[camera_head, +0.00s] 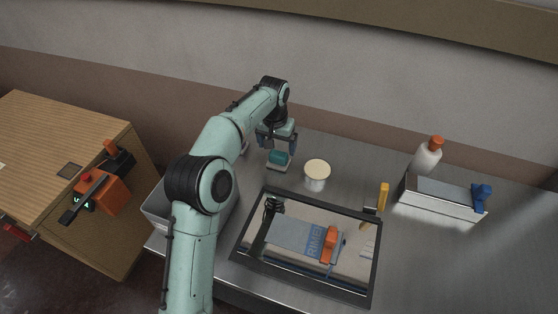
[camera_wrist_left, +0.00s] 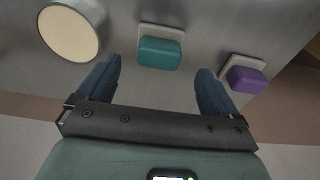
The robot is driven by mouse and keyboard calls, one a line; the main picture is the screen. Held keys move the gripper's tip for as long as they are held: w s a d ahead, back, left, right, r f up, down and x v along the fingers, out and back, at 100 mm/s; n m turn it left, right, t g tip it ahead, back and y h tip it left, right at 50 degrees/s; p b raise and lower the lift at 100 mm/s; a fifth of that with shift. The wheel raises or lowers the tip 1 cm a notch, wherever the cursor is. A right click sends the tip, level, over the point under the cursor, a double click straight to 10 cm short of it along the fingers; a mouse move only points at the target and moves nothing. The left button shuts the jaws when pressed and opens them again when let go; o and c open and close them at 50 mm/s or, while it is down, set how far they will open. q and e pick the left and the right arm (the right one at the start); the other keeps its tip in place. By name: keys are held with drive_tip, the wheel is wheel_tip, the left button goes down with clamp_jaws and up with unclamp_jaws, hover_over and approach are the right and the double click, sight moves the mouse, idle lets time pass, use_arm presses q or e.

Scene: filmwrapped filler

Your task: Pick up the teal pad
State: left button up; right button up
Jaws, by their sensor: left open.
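The teal pad (camera_head: 279,157) is a small rounded block on a pale square base on the metal table. In the left wrist view the teal pad (camera_wrist_left: 159,53) lies ahead of the fingertips, roughly midway between their lines. My left gripper (camera_head: 278,143) is above and close to the pad in the head view, and partly overlaps it there. In the left wrist view my left gripper (camera_wrist_left: 160,75) is open, with two blue fingers apart and nothing between them. My right gripper does not show.
A round cream-topped tub (camera_head: 316,175) stands right of the pad. A purple pad (camera_wrist_left: 246,79) sits on the pad's other side. A black-framed tray (camera_head: 374,262) lies nearer the front. A white bottle (camera_head: 426,160) and a long box (camera_head: 442,204) stand at right. A grey bin (camera_head: 156,213) is at left.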

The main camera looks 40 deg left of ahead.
sight(279, 153)
use_arm(q)
drive_tip(key=shift+w+a+f+b, duration=0.1)
drive_tip(key=shift+w+f+b, duration=0.1)
drive_tip(key=shift+f, duration=0.8)
drive_tip(key=shift+w+f+b, duration=0.1)
drive_tip(key=shift+w+f, duration=0.05)
drive_tip(key=shift+f, duration=0.9)
drive_tip(key=shift+w+a+f+b, duration=0.1)
drive_tip(key=shift+w+f+b, duration=0.1)
drive_tip(key=shift+f, duration=0.8)
drive_tip(key=shift+d, duration=0.1)
drive_tip(key=c, duration=1.1)
